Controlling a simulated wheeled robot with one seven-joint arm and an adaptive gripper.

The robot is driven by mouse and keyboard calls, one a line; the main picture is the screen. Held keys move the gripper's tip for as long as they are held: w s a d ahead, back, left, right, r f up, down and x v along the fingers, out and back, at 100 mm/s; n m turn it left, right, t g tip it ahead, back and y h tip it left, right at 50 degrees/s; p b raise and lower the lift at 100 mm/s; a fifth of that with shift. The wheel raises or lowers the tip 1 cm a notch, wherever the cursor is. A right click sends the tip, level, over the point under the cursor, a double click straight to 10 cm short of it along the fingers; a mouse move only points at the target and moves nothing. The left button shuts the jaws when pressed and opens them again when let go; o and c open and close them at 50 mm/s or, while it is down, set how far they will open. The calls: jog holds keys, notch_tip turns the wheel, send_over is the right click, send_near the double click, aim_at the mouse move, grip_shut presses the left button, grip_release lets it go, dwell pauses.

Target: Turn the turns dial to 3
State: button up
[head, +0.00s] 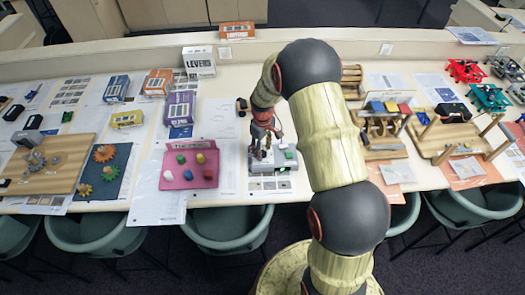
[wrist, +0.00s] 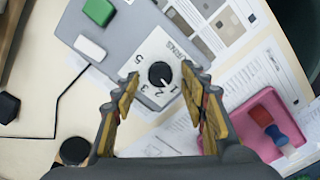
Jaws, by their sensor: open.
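The turns dial (wrist: 160,74) is a round black knob on a white plate (wrist: 148,57) marked with numbers, including 5, 3, 2 and 1. A small light mark on the knob appears to point down-right, toward the 1. The plate is on a grey box (wrist: 104,38), which also shows in the head view (head: 268,186). My gripper (wrist: 160,80) is open, with one finger on each side of the dial in the wrist view. I see no finger touching the knob. In the head view my gripper (head: 262,145) is over the box and hides the dial.
The box also carries a green button (wrist: 99,11) and a white block (wrist: 90,47). A pink tray (head: 187,182) with colored pegs stands left of it. Wooden frames (head: 380,135) stand to the right. A black cable (wrist: 56,105) lies on the table.

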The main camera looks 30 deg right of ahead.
jog(key=shift+f, duration=0.55)
jog(key=c, duration=1.1)
grip_shut()
